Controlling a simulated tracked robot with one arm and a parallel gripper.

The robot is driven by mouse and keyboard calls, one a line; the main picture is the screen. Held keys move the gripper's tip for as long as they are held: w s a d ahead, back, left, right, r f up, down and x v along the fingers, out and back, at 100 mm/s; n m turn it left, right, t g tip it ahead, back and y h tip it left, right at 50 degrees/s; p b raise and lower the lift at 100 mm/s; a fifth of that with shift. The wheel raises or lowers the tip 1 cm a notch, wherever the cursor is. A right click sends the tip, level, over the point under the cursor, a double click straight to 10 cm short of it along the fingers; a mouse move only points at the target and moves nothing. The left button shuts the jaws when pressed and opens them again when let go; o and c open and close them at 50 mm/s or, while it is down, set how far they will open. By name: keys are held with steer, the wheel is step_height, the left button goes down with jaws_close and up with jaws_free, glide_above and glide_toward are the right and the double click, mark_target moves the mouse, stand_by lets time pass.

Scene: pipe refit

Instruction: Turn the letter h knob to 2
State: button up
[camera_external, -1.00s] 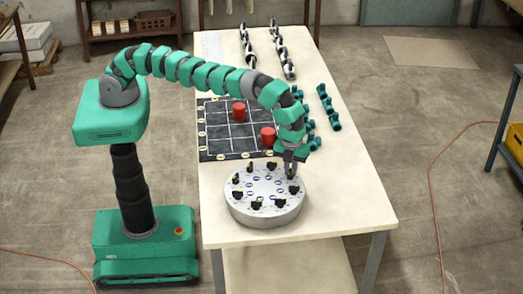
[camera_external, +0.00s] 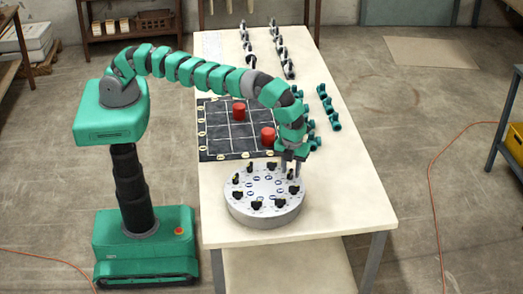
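A round grey drum (camera_external: 265,213) stands near the front of the white table. Several small black knobs are set in a ring on its top, among them a knob (camera_external: 256,205) at the front and a knob (camera_external: 249,167) at the back. The letters and numbers are too small to read, so I cannot tell which knob is h. My gripper (camera_external: 291,171) points down over the back right part of the drum top, close to a knob there. Its fingers look apart, with a gap between them. I cannot see whether they touch the knob.
A black grid board (camera_external: 218,142) with two red cylinders (camera_external: 239,112) lies behind the drum. Several teal pipe pieces (camera_external: 334,121) lie to the right, and grey fittings (camera_external: 288,66) lie at the back. The table (camera_external: 355,200) is clear right of the drum.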

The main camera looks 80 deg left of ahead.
mark_target(291, 170)
step_height(291, 170, up, 13)
steer(key=p, duration=0.3)
steer(key=shift+r+p, duration=0.2)
steer(key=shift+p, duration=0.15)
stand_by(0.4)
